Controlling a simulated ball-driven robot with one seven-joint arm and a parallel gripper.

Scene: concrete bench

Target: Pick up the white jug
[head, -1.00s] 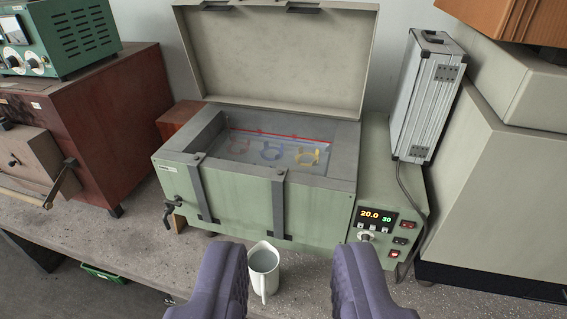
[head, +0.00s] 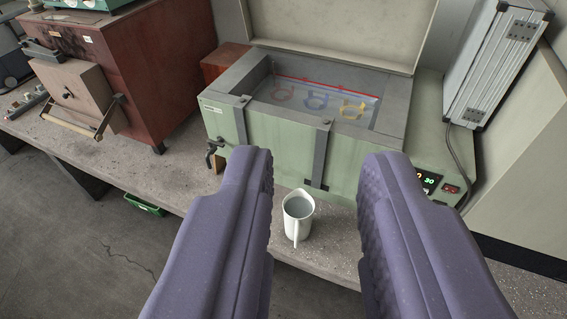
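The white jug (head: 298,210) stands upright on the front part of the concrete bench, in front of the green water bath. Its handle faces me and its mouth is open at the top. My gripper (head: 314,172) is open, with two purple padded fingers reaching in from the bottom of the view. The jug shows in the gap between the fingers, closer to the left one in the picture. I see no contact between the fingers and the jug; the exact depth between them is hard to tell.
The green water bath (head: 268,142) with its lid raised stands right behind the jug. A red-brown box furnace (head: 150,70) is at the left. A silver case (head: 497,65) stands at the right. Bare bench (head: 178,176) lies left of the jug, and its front edge is close.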

